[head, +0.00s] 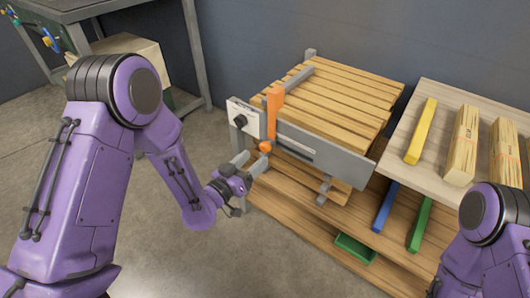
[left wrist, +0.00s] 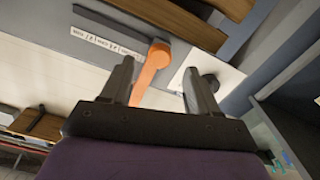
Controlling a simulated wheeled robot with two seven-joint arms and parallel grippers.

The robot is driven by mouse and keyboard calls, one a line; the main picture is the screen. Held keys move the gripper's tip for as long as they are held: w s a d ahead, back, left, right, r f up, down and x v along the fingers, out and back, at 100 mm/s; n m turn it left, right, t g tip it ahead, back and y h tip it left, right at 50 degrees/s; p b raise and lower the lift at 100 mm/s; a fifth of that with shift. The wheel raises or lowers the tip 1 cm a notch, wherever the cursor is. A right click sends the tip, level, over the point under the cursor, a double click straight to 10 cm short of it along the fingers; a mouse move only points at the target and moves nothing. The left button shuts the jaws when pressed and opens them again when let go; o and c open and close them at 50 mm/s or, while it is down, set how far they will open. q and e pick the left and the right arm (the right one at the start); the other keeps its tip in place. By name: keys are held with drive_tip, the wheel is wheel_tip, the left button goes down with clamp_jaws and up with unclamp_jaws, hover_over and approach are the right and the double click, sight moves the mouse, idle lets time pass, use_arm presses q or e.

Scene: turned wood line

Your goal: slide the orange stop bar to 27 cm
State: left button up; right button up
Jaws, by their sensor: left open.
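The orange stop bar (head: 274,108) stands upright at the left end of the grey front rail (head: 320,158) of the slatted stand, with an orange knob at its lower end. In the left wrist view the orange stop bar (left wrist: 151,68) shows as a rounded lever between and beyond my fingertips. My left gripper (head: 251,163) is open and empty, just below and left of the knob. It also shows in the left wrist view (left wrist: 160,80); contact cannot be told. A white marked strip (left wrist: 106,40) lies beside the bar; its figures are too small to read. My right gripper is out of view.
A white plate with a black knob (head: 240,122) is left of the bar. Wooden slats (head: 340,95) lie on top behind the rail. The right-hand board (head: 433,148) holds a yellow bar and wood bundles. Blue and green bars lie below. Floor at left is clear.

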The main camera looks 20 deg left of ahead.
sight(264, 151)
use_arm(q)
drive_tip(key=x, duration=0.6)
drive_tip(key=shift+w+d, duration=0.1)
drive_tip(key=shift+w, duration=0.25)
clamp_jaws()
